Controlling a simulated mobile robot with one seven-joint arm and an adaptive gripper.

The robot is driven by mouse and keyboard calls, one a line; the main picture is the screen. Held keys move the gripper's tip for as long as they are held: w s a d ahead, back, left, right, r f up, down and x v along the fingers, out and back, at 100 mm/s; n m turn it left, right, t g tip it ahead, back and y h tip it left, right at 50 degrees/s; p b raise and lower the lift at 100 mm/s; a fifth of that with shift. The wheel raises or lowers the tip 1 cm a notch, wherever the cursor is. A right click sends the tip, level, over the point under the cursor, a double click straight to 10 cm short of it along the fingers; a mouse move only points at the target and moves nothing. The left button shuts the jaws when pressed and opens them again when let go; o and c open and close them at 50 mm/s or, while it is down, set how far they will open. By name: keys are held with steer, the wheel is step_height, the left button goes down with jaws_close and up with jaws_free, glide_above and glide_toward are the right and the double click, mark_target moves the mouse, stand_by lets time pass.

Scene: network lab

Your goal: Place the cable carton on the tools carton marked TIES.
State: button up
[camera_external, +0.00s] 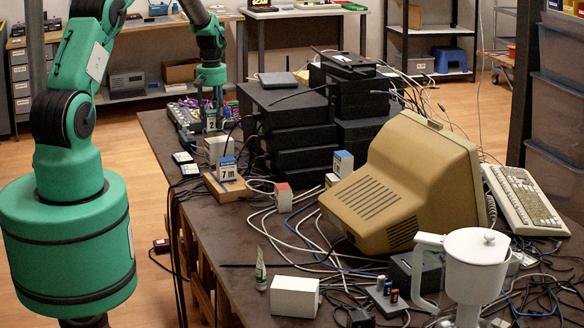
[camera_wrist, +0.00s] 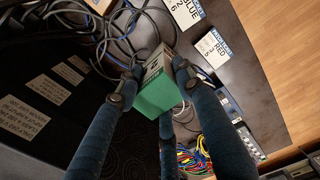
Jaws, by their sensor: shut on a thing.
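My gripper (camera_external: 211,104) hangs over the far left part of the dark table. I cannot read TIES on any carton.
Stacked black devices (camera_external: 290,125) stand close right of my gripper, with loose cables around. A beige monitor (camera_external: 410,185) and a white box (camera_external: 295,297) stand nearer.

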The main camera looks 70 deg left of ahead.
steer(key=shift+w+a+f, duration=0.15)
steer(key=shift+w+a, duration=0.95)
steer(key=shift+a, duration=0.2)
steer(key=shift+f+b, duration=0.4)
steer(key=shift+f, duration=1.35)
steer(key=shift+f, duration=0.1)
steer(key=o, duration=1.3)
steer(key=shift+c, duration=0.2)
step_height(320, 180, up, 12)
steer(key=p, duration=0.1)
